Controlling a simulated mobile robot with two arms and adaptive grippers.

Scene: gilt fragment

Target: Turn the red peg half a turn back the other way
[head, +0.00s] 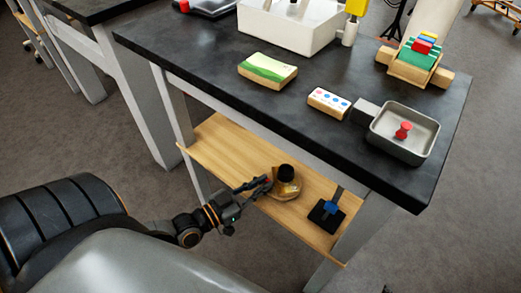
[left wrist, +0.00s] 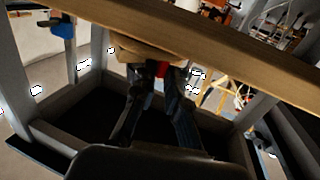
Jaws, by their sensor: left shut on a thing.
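My left gripper (head: 264,186) reaches in from the left over the low wooden shelf, at a tan rounded wooden piece (head: 284,190) with a black top. In the left wrist view, the fingers of this gripper (left wrist: 161,80) are closed around a small red peg (left wrist: 161,69) at the wooden piece (left wrist: 135,49). Most of the peg is hidden by the fingers, and its turn cannot be read. In the head view the held peg is hidden. Another red, knob-headed piece (head: 403,131) stands in the grey metal tray on the table. My right gripper is not in view.
The wooden shelf (head: 220,145) also carries a black-based stand with a blue part (head: 331,208), right of the gripper. Above is the dark tabletop (head: 215,62), with the grey tray (head: 377,147) at its near right. A pale table leg (head: 365,220) stands at the right.

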